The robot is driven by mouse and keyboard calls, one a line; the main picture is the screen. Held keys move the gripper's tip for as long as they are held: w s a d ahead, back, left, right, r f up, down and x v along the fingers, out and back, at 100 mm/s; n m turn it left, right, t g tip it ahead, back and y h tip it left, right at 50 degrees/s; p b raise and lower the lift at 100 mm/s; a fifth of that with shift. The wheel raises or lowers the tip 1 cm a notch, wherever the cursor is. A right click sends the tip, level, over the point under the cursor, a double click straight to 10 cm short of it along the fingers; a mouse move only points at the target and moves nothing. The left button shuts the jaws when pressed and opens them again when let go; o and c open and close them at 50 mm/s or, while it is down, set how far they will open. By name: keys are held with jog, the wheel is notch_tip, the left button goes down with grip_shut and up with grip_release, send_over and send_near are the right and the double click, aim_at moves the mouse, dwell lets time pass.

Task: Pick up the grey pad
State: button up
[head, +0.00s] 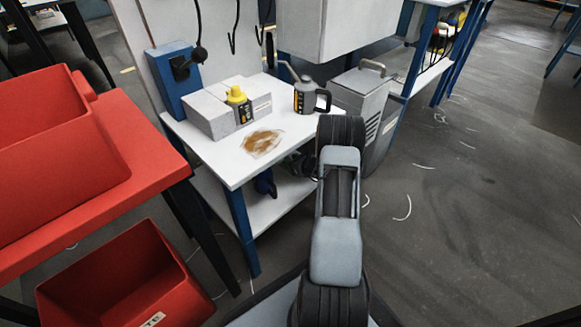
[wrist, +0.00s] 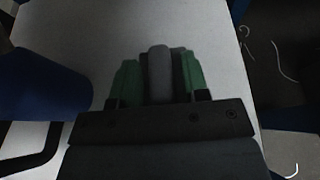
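A grey, round-topped piece, which looks like the grey pad (wrist: 159,70), stands between the green fingers of my gripper (wrist: 159,82) in the wrist view. Dark strips lie close against it on both sides, and my gripper looks shut on it. Its lower end is hidden behind the gripper body. Behind it is a pale, dim surface (wrist: 85,30). In the head view my own arm hides the gripper and the pad.
A blue rounded object (wrist: 40,80) is close on the left in the wrist view. The white table (head: 206,152) holds pale blocks (head: 212,110), a yellow-capped bottle (head: 239,104), a dark jug (head: 306,97) and a brown stain (head: 262,143). Red bins (head: 125,275) stand left. Floor on the right is mostly open.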

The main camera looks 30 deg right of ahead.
grip_shut()
